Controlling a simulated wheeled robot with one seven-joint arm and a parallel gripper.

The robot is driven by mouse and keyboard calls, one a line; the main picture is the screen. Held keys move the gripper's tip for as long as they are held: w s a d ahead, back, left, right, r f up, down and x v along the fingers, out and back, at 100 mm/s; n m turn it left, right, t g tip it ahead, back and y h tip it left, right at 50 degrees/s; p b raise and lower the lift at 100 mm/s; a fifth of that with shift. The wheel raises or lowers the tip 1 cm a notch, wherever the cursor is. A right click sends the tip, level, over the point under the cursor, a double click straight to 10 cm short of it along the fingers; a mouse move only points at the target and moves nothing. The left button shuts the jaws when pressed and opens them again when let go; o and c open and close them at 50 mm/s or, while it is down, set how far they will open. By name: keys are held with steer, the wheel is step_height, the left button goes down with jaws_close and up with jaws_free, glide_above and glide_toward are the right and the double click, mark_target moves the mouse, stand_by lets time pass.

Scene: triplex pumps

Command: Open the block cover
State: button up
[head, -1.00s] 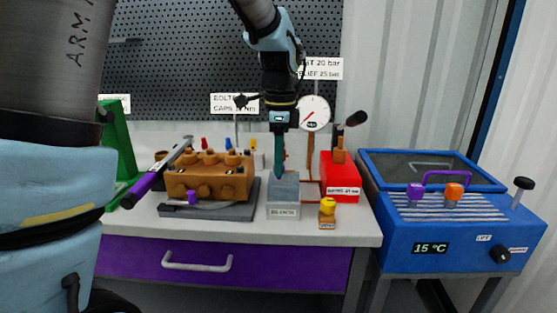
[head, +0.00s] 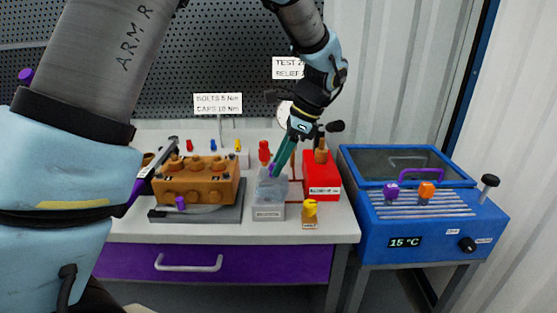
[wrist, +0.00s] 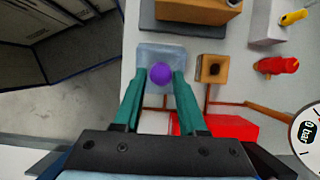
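A small grey box (head: 269,192) with a pale, see-through upper part and a label on its front stands on the bench. I take it for the block with its cover. A purple ball knob (wrist: 161,74) is on top of it. My gripper (wrist: 160,78) has teal fingers and points down at the box, tilted in the head view. Its fingertips lie either side of the knob in the wrist view, with a visible gap on each side. In the head view the fingers partly hide the knob (head: 271,170). The box top looks closed.
A brown pump block (head: 196,180) stands left of the box on a dark plate. A red box (head: 321,180) is close on the right, and a yellow-topped piece (head: 309,212) in front. A blue bath (head: 425,225) is further right.

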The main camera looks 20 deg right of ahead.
steer(key=o, duration=0.3)
steer(key=b+v, duration=0.1)
steer(key=v, duration=0.9)
steer(key=shift+r+b, duration=0.3)
steer(key=shift+r, duration=0.1)
steer(key=shift+d, duration=0.1)
steer(key=w+a+f+n+g+h, duration=0.1)
steer(key=w+a+f+n, duration=0.15)
steer(key=a, duration=0.25)
steer(key=w+a+f+n, duration=0.2)
steer(key=w+a+n, duration=0.1)
steer(key=a, duration=0.3)
steer(key=s+a+f+n+h, duration=0.1)
steer(key=a+f+n, duration=0.2)
steer(key=a+n, duration=0.2)
steer(key=s+a+f+n+h, duration=0.1)
steer(key=a+n, duration=0.5)
steer(key=a, duration=0.6)
steer(key=s+a+f+n+h, duration=0.1)
steer(key=s+a+f+n, duration=0.1)
steer(key=a+f+n, duration=0.3)
steer(key=a, duration=0.4)
steer(key=shift+s+t+h, duration=0.3)
steer(key=shift+s, duration=0.1)
